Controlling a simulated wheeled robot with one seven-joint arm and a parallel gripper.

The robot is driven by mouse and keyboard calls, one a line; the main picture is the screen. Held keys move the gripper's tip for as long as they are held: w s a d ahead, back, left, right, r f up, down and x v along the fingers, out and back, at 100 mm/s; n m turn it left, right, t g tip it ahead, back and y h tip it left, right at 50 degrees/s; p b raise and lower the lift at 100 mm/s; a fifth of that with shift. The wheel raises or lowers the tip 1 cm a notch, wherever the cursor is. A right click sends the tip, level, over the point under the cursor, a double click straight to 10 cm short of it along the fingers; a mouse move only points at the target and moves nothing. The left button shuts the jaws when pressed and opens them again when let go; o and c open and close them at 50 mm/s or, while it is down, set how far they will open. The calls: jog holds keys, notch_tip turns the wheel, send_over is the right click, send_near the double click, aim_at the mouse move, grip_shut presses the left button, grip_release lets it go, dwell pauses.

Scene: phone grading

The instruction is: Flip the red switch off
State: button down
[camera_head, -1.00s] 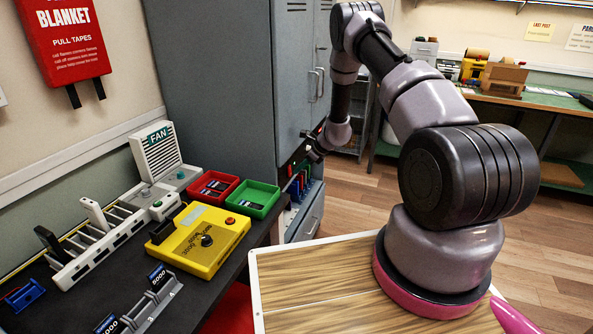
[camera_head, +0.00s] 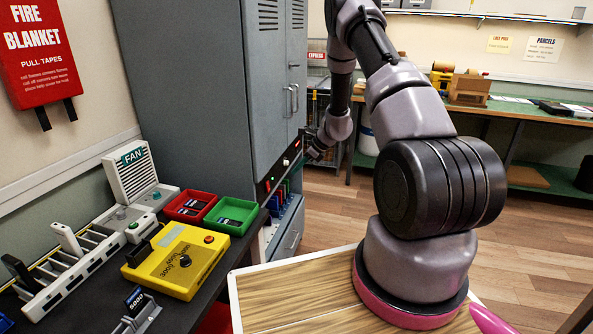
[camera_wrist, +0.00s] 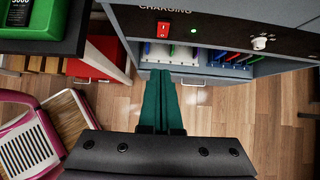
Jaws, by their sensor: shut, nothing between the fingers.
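The red switch (camera_wrist: 162,27) sits on the dark panel (camera_wrist: 222,48) marked CHARGING, at the top of the wrist view. I cannot tell which way it is tipped. A small green lamp (camera_wrist: 195,31) beside it glows. My gripper (camera_wrist: 163,72) has dark green fingers held together, with nothing between them. In the wrist picture the tips point toward the panel, below the switch and apart from it. In the head view my gripper (camera_head: 314,155) is small and dark, to the right of the panel.
A white knob (camera_wrist: 261,43) is on the same panel. Coloured upright items (camera_wrist: 205,57) fill the bay under it. The grey cabinet (camera_head: 215,90) rises above. A dark worktop with a yellow box (camera_head: 205,247) and red and green trays stands to the left. Wood floor is open to the right.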

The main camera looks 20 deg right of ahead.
aim_at(268, 186)
jog(key=shift+d+f, duration=0.3)
jog(key=shift+f, duration=0.35)
jog(key=shift+f, duration=0.1)
jog(key=w+a+r+x, duration=0.1)
jog(key=a+x, duration=0.1)
jog(key=x, duration=1)
jog(key=shift+w, duration=0.25)
jog(key=shift+a+r, duration=0.1)
jog(key=shift+a, duration=0.05)
